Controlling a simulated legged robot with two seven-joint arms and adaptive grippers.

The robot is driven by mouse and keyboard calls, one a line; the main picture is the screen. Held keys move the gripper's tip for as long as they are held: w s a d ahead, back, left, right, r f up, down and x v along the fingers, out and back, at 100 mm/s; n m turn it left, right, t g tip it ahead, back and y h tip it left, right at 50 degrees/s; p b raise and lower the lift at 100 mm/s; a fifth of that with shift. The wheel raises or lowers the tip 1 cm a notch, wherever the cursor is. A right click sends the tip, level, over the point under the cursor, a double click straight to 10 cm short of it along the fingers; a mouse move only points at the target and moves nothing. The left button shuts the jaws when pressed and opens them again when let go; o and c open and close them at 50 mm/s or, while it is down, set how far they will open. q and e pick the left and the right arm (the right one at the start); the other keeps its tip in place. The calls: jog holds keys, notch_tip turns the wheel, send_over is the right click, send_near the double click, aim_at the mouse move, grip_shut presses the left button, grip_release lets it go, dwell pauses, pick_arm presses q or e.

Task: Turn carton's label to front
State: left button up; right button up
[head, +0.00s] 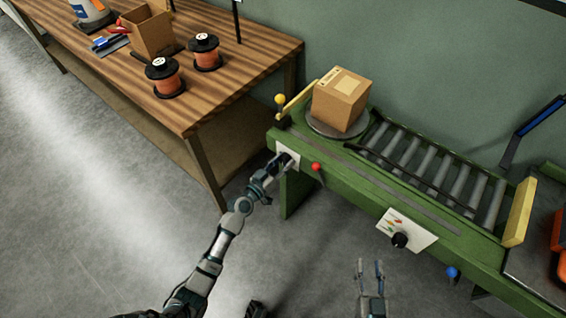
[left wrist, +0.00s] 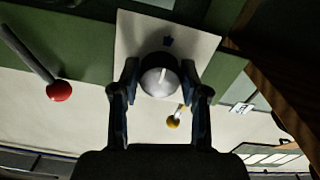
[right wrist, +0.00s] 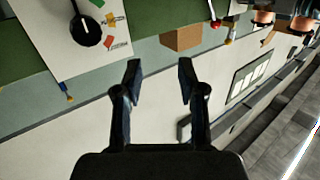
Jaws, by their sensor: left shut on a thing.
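The carton (head: 338,107) sits on a round grey turntable (head: 318,126) at the left end of a green conveyor frame. Pale patches show on its upper side; I cannot tell which is the label. It also shows in the right wrist view (right wrist: 182,39). My left gripper (head: 281,164) is at a white plate (head: 294,150) on the frame's left front. In the left wrist view its fingers are shut on a round knob (left wrist: 158,84) with a white pointer line. My right gripper (head: 370,268) is open and empty, in front of the conveyor.
Rollers (head: 430,172) run right of the turntable to a yellow bar (head: 519,212). A red-ball lever (head: 316,166), a black knob (head: 399,240) and a blue ball (head: 452,272) stick out in front. A wooden table (head: 230,75) at left holds orange spools (head: 169,86) and an open box (head: 152,36).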

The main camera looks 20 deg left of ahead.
pick_arm(q)
jog(key=shift+a+r+n, duration=0.1)
jog(key=shift+a+n, duration=0.2)
jog(key=shift+n, duration=0.1)
jog(key=n, duration=0.3)
jog(key=shift+d+r, duration=0.2)
jog(key=shift+d, duration=0.1)
jog(key=n, duration=0.2)
jog(key=shift+a+n+p, duration=0.2)
jog(key=shift+n+p, duration=0.1)
jog(key=shift+n, duration=1)
jog(key=n, duration=0.3)
jog(key=shift+d+n+p, duration=0.1)
jog(key=shift+n+p, duration=0.2)
jog(key=shift+p, duration=0.05)
jog(key=n, duration=0.4)
jog(key=shift+p, duration=0.35)
jog(key=shift+n, duration=0.9)
pick_arm(e)
notch_tip(320, 180, down, 5)
jog(key=s+d+g+h, duration=0.1)
jog(key=s+g, duration=0.2)
jog(key=g, duration=0.1)
jog(key=shift+d+f, duration=0.15)
jog(key=shift+d, duration=0.1)
pick_arm(q)
jog(key=shift+f, duration=0.1)
pick_arm(e)
jog(key=shift+f+g, duration=0.1)
jog(key=shift+g, duration=0.2)
